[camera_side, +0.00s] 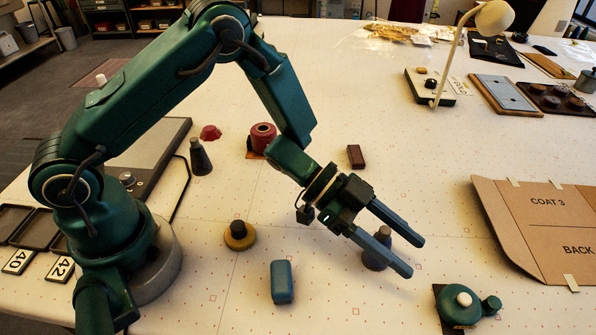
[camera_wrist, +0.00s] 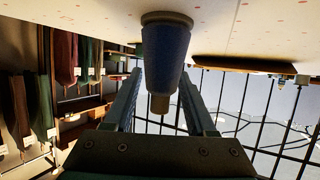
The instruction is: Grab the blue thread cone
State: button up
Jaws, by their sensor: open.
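The blue thread cone (camera_side: 377,259) stands upright on the white table, right of centre in the side view. My gripper (camera_side: 414,257) is open, with its two blue-grey fingers reaching forward and down around the cone. In the side view the fingers partly hide the cone. In the wrist view, where the table is at the top, the cone (camera_wrist: 166,52) appears between the two open fingers (camera_wrist: 161,76), with its narrow tip toward the palm. Gaps show beside the cone's narrow end; contact with the fingers cannot be made out.
A green round object (camera_side: 460,310) lies at front right. A cardboard pattern (camera_side: 545,230) lies at right. A brown block (camera_side: 356,157), red spool (camera_side: 262,138) and black cone (camera_side: 200,160) are farther back.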

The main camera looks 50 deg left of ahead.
grip_shut()
jog(key=shift+r, duration=0.15)
